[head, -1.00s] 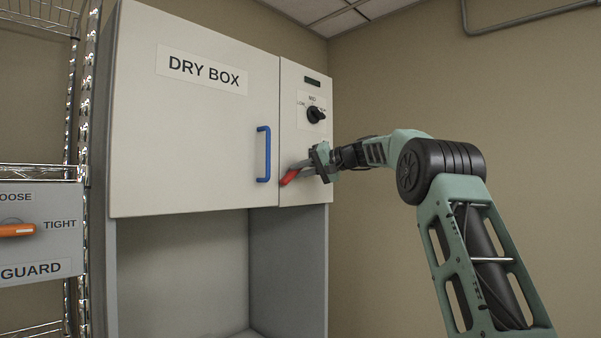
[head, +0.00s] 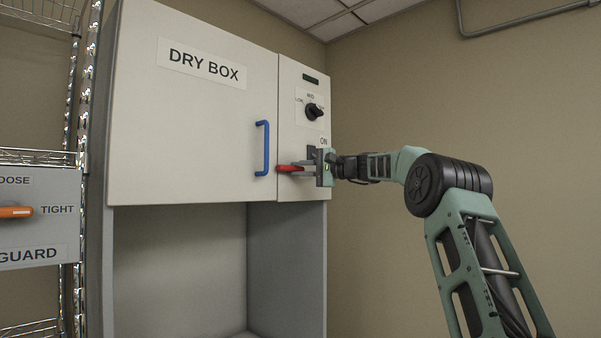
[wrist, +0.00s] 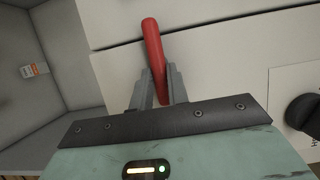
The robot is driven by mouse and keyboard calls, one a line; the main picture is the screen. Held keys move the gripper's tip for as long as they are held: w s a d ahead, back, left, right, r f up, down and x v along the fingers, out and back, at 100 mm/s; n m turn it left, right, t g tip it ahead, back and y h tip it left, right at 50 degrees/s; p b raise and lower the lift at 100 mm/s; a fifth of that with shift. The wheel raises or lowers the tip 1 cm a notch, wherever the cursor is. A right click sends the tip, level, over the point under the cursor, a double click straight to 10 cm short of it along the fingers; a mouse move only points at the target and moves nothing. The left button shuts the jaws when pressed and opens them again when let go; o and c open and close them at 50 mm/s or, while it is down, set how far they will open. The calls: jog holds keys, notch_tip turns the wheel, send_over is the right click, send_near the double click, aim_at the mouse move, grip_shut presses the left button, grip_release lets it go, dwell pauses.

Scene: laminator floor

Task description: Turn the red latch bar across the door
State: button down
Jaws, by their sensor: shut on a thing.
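The red latch bar (head: 288,168) is on the narrow right panel of the dry box, low down near the door's edge. It lies about level in the head view, its free end pointing left to the seam of the door (head: 195,110). In the wrist view the red bar (wrist: 154,55) runs up from between the fingers, its tip past the dark seam. My gripper (head: 305,168) is shut on the bar, coming from the right; its fingers (wrist: 158,85) sit on both sides of it. The bar's pivot is hidden by my gripper.
A blue handle (head: 263,148) stands on the door just left of the bar. A black knob (head: 314,112) is above my gripper. The open bay (head: 180,270) lies below the door. A wire rack with a grey guard panel (head: 40,235) is at the left.

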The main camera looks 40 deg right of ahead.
dwell(0.4)
jog(key=c, duration=1.4)
grip_release()
jog(key=shift+o, duration=0.2)
jog(key=b+v, duration=0.6)
jog(key=v, duration=1.1)
jog(key=shift+s+d+b, duration=0.15)
jog(key=shift+b, duration=0.15)
